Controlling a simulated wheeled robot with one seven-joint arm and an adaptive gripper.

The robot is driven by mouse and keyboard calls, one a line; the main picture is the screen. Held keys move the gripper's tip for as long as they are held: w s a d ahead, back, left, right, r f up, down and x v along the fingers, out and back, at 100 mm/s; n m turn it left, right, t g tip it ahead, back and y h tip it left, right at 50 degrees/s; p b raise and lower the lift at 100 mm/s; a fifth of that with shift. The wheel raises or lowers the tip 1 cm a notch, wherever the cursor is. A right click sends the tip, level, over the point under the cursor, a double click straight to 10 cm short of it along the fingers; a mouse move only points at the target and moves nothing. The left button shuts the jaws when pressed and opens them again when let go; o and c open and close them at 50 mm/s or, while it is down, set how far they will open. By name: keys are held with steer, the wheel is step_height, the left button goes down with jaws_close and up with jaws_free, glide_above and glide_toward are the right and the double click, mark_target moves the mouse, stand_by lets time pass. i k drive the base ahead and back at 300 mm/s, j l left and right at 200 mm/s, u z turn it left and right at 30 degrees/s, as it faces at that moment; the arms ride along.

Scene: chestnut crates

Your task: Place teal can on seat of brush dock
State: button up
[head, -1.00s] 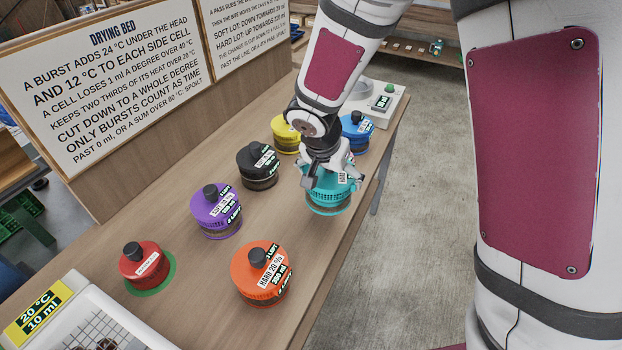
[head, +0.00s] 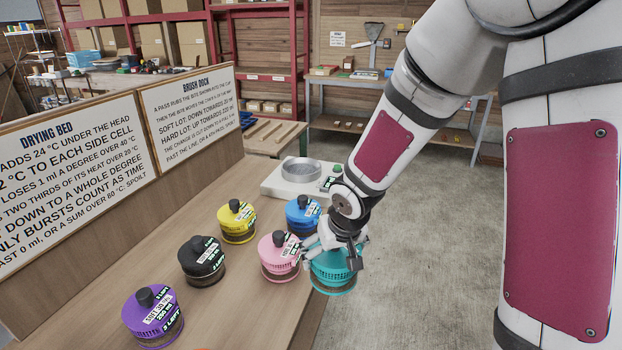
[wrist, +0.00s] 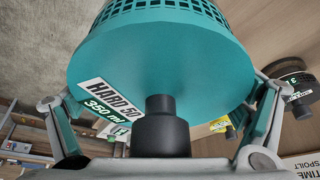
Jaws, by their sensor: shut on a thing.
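The teal can (head: 334,274) is in my gripper (head: 336,247), at the right edge of the table. The can looks upright, with its lower part overlapping the table edge; its height is hard to tell. In the wrist view the teal can (wrist: 165,60) fills the top, with a black knob and a "HARD 50, 350 ml" label, between the fingers of my gripper (wrist: 163,122). A white unit with a round grey seat (head: 300,171), apparently the brush dock, stands at the table's far end. The seat looks empty.
A pink can (head: 278,258) stands close left of the teal can. A blue can (head: 302,215) stands between it and the dock. Yellow (head: 237,222), black (head: 202,262) and purple (head: 151,318) cans stand further left. Sign boards (head: 190,110) line the left side. Floor is clear to the right.

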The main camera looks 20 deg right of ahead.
mark_target(301, 170)
steer(key=i+l, duration=0.15)
steer(key=l, duration=0.25)
steer(key=i+l+u, duration=0.1)
steer(key=l, duration=0.3)
steer(key=i+l, duration=0.2)
steer(key=l, duration=0.2)
steer(key=i+l, duration=0.15)
steer(key=l, duration=0.25)
steer(key=i+l+u, duration=0.1)
steer(key=l, duration=0.3)
steer(key=i+l, duration=0.15)
steer(key=i, duration=0.3)
steer(key=i+l+u, duration=0.15)
steer(key=i, duration=0.3)
steer(key=i+j, duration=0.2)
steer(key=i, duration=0.15)
